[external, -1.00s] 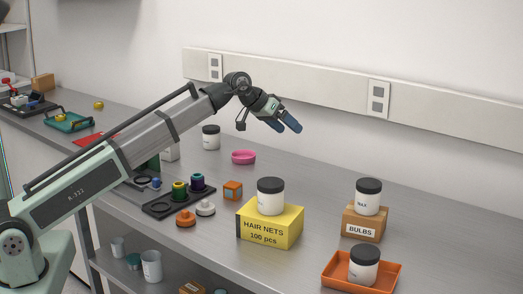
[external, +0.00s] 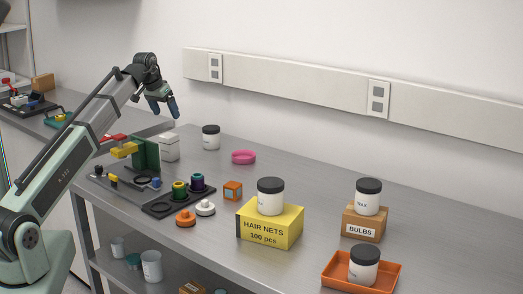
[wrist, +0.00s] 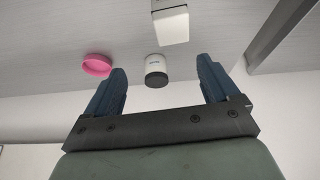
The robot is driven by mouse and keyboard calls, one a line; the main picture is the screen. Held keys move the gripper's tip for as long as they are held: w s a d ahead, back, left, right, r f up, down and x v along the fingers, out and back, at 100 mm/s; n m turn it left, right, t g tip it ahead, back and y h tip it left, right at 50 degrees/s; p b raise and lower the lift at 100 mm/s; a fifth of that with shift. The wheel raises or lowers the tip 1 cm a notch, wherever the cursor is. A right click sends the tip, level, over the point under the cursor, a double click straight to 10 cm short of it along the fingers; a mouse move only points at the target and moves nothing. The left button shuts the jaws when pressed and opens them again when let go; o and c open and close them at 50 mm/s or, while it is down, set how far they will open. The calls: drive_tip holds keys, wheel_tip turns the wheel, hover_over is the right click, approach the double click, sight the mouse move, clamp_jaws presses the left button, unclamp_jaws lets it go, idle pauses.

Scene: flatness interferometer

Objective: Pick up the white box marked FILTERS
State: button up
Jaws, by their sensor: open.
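A white box (external: 169,147) stands on the bench beside the green upright of a fixture; its marking is too small to read. In the wrist view a white box (wrist: 170,25) shows at the top, beyond the fingertips and between their lines. My gripper (external: 163,106) is above the bench, higher than the white box and a little to its left in the external view. In the wrist view my gripper (wrist: 162,85) has its two blue fingers wide apart with nothing between them.
The green fixture (external: 146,153) is close on the box's left. A yellow HAIR NETS box (external: 270,224) stands farther right. The bench behind the pink ring is clear.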

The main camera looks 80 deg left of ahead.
sight(168, 135)
drive_tip(key=a+f, duration=0.1)
drive_tip(key=f, duration=0.1)
drive_tip(key=a+f, duration=0.1)
drive_tip(key=f, duration=0.2)
drive_tip(key=a+f, duration=0.1)
drive_tip(key=f, duration=0.1)
drive_tip(key=shift+s+f, duration=0.1)
drive_tip(key=shift+f, duration=0.2)
drive_tip(key=shift+s+x, duration=0.1)
drive_tip(key=shift+x, duration=1.3)
drive_tip(key=shift+s+x, duration=0.15)
drive_tip(key=shift+x, duration=1.3)
drive_tip(key=shift+c, duration=0.3)
drive_tip(key=c, duration=1.1)
